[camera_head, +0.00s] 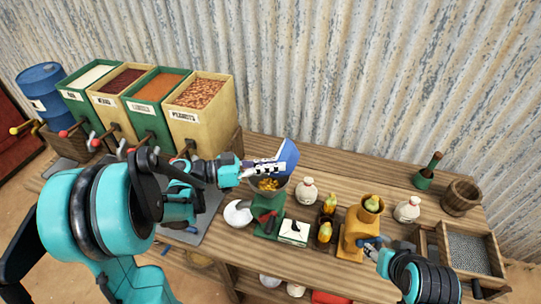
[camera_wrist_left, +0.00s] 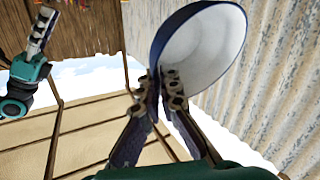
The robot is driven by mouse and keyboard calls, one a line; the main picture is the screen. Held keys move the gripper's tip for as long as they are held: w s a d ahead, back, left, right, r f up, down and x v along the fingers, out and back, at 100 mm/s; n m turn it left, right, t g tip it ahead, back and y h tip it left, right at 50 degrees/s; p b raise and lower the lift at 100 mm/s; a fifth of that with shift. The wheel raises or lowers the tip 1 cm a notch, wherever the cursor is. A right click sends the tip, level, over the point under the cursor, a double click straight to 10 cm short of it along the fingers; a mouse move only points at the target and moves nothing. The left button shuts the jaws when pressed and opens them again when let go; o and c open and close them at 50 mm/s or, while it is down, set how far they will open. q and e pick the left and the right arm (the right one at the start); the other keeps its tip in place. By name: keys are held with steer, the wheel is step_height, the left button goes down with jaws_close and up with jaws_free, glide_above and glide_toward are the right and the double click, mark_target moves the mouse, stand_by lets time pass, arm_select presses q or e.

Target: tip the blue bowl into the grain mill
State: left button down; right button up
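My left gripper (camera_head: 272,167) is shut on the rim of the blue bowl (camera_head: 290,154). The bowl is tipped steeply on its side. In the left wrist view the two fingers (camera_wrist_left: 162,88) pinch the rim of the bowl (camera_wrist_left: 205,48), whose white inside looks empty. The bowl is just above a grey hopper with yellow-orange grain in it (camera_head: 268,185). The hopper tops a green device (camera_head: 268,222), which looks like the grain mill. My right gripper (camera_head: 371,246) is low at the front right, near a yellow-orange device (camera_head: 354,232); its opening is unclear.
A white round dish (camera_head: 238,212) is left of the green device. White jars (camera_head: 307,190) and dark holders with yellow items (camera_head: 325,229) stand to the right. Large labelled bins (camera_head: 201,105) stand at back left. A wooden tray (camera_head: 470,250) is at far right.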

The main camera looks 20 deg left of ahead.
arm_select(q)
steer(key=d+f+m+g+y+p, duration=0.1)
steer(key=d+m+y+p, duration=0.3)
steer(key=y+p, duration=0.8)
steer(key=shift+d+g+y+p, duration=0.35)
steer(key=shift+d+g, duration=0.25)
steer(key=shift+d, duration=0.65)
arm_select(e)
step_height(320, 180, up, 14)
steer(key=shift+f, duration=0.25)
arm_select(q)
steer(key=shift+s+f, duration=0.1)
steer(key=shift+f, duration=0.05)
